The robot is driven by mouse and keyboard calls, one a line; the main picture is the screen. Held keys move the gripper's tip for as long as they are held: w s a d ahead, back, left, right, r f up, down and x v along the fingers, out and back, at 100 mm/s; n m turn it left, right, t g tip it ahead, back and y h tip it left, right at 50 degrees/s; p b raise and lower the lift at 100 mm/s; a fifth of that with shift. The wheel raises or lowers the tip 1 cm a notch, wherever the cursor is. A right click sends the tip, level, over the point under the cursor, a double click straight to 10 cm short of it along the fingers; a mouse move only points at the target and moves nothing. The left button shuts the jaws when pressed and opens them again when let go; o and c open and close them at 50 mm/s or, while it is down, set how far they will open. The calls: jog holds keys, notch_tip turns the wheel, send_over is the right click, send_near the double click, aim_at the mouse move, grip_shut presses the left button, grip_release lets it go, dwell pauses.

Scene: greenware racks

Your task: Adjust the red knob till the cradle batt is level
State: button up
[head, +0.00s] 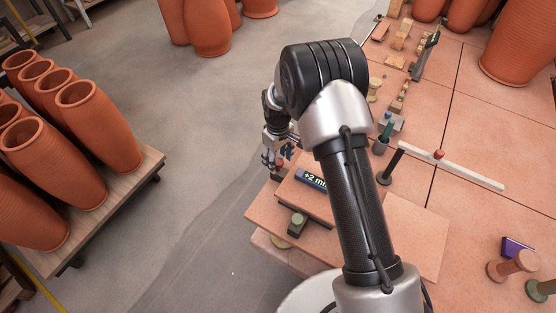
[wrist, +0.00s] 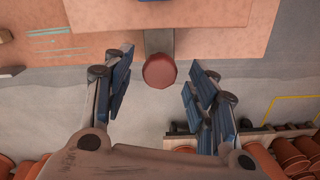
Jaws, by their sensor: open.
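The red knob (wrist: 159,71) is a round red cap on a grey bracket at the edge of the cradle in the wrist view. In the head view the knob (head: 279,163) shows small beside my gripper (head: 271,157). My gripper's blue-padded fingers stand open in the wrist view, one on each side of the knob, with visible gaps. The cradle batt (head: 289,190) is a flat terracotta slab. A dark readout (head: 311,180) on it shows "+2 mi", the rest hidden behind my arm. I cannot judge the batt's tilt by eye.
A green-topped knob (head: 297,220) sits at the batt's near edge. A cart (head: 125,190) of tall clay pots is at left, with open floor between.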

jog(key=shift+f, duration=0.15)
jog(key=c, duration=1.1)
